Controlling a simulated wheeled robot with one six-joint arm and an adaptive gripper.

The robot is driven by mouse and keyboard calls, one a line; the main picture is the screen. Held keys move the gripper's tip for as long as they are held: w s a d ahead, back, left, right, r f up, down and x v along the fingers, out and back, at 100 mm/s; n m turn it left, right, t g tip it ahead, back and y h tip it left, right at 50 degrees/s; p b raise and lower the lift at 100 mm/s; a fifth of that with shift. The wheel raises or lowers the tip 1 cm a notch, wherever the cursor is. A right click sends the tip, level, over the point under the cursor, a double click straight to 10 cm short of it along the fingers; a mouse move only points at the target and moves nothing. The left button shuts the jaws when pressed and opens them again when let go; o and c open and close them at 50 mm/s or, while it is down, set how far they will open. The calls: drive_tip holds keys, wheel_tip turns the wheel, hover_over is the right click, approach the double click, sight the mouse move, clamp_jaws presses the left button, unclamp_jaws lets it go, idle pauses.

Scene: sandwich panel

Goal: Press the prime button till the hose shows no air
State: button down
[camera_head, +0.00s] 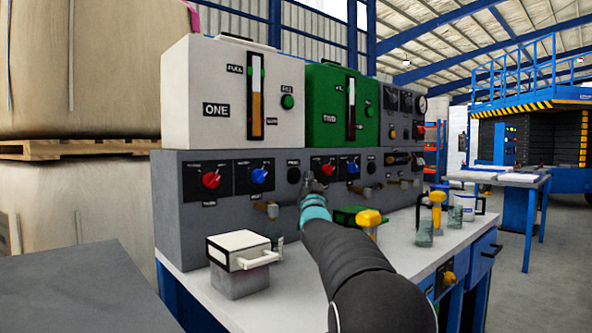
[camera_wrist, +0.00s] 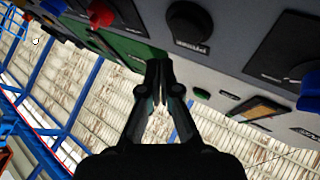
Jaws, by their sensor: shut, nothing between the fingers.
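The dark round button (camera_head: 294,175) sits on the grey panel under the white tank marked ONE, right of the blue knob. Its label is too small to read surely. In the wrist view a black round button (camera_wrist: 188,24) with a label shows beyond the fingertips, in an inverted picture. A similar dark button (camera_head: 371,167) is under the green tank. My gripper (camera_head: 312,184) is shut and empty in front of the panel, just right of the first button; its fingers show in the wrist view (camera_wrist: 159,80). Contact is not visible. I cannot make out a hose.
The white tank (camera_head: 205,75) and green tank (camera_head: 325,90) stand on the panel. A red knob (camera_head: 211,180) and blue knob (camera_head: 259,176) are left of my gripper. A white-lidded box (camera_head: 238,248), yellow-handled tap (camera_head: 369,217) and glass beakers (camera_head: 425,234) occupy the bench.

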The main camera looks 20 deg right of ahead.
sight(299, 172)
drive_tip(key=shift+w+a, duration=0.2)
drive_tip(key=shift+w, duration=0.35)
drive_tip(key=shift+w+a, duration=0.15)
drive_tip(key=shift+w, duration=0.35)
drive_tip(key=shift+w+f, duration=0.1)
idle(0.7)
drive_tip(key=shift+w+a, duration=0.1)
drive_tip(key=shift+w, duration=0.2)
drive_tip(key=shift+w+a+p, duration=0.2)
drive_tip(key=shift+w+p, duration=0.1)
drive_tip(key=shift+w, duration=0.1)
idle(0.7)
drive_tip(key=shift+s+d, duration=0.1)
drive_tip(key=shift+s, duration=0.05)
drive_tip(key=shift+s+d+b, duration=0.2)
drive_tip(key=shift+s+b, duration=0.45)
drive_tip(key=shift+b, duration=0.25)
